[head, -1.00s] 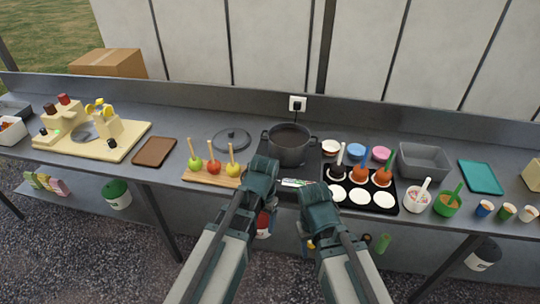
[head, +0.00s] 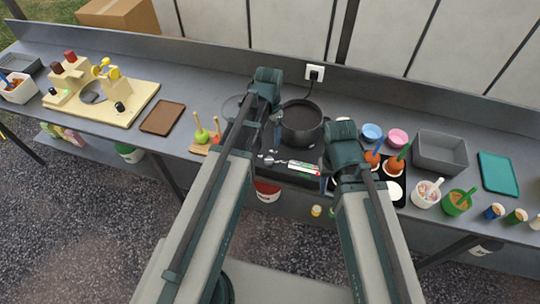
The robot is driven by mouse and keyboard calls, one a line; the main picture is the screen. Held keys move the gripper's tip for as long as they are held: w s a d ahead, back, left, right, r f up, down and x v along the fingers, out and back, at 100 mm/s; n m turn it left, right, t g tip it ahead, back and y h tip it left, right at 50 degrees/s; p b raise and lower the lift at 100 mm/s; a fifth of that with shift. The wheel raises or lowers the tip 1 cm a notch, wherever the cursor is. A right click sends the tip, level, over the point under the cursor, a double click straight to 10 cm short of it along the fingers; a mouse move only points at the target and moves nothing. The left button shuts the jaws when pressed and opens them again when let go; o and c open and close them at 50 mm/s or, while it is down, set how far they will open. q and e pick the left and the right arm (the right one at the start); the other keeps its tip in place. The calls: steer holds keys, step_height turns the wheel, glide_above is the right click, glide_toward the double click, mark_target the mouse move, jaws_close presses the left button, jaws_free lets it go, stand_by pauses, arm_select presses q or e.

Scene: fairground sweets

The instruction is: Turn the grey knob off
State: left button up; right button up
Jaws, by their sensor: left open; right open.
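A dark pot (head: 302,122) stands on the black hotplate behind and between my arms. The hotplate's front panel carries a small grey knob (head: 269,160) at its left and a lit strip with green and red (head: 304,168) at its right. The knob's pointer direction is too small to tell. My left gripper (head: 276,142) is open and points down just above and behind the knob, apart from it as far as I can see. My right gripper (head: 325,175) is open near the right end of the panel. My forearms hide parts of the counter.
Apples on sticks (head: 202,135) lie left of my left arm, partly hidden. A black tray with dipped apples (head: 395,165) is close to my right wrist. Bowls (head: 372,132), a grey bin (head: 440,150) and cups (head: 457,202) stand further right. A brown board (head: 162,117) lies left.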

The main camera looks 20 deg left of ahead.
mark_target(269, 159)
arm_select(q)
step_height(269, 159, down, 14)
steer(key=b, duration=1.3)
steer(key=shift+r, duration=0.15)
steer(key=shift+r, duration=0.1)
jaws_close()
